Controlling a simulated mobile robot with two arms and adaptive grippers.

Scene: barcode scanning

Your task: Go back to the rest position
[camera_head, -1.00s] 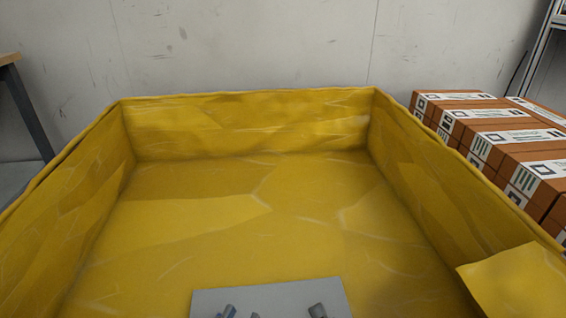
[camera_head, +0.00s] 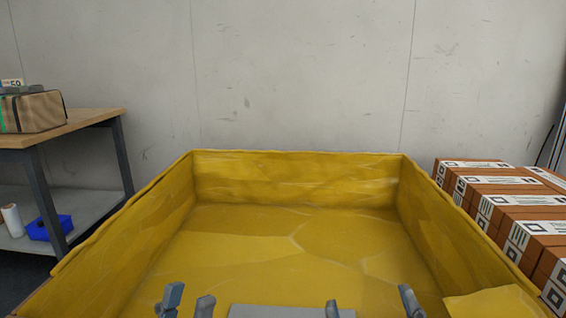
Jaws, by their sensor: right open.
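A large yellow open-topped box (camera_head: 300,178) stands in front of me, with its bare floor in view. My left gripper (camera_head: 188,301) shows at the bottom edge, with two grey fingertips apart and nothing seen between them. My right gripper (camera_head: 371,303) is also at the bottom edge, open wide and empty. Both arms are cut off by the bottom of the picture. A flat light-grey piece (camera_head: 275,311) shows between the grippers; I cannot tell what it is.
Stacked orange-brown labelled boxes (camera_head: 515,212) stand at the right. A grey wall (camera_head: 300,75) closes the back.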

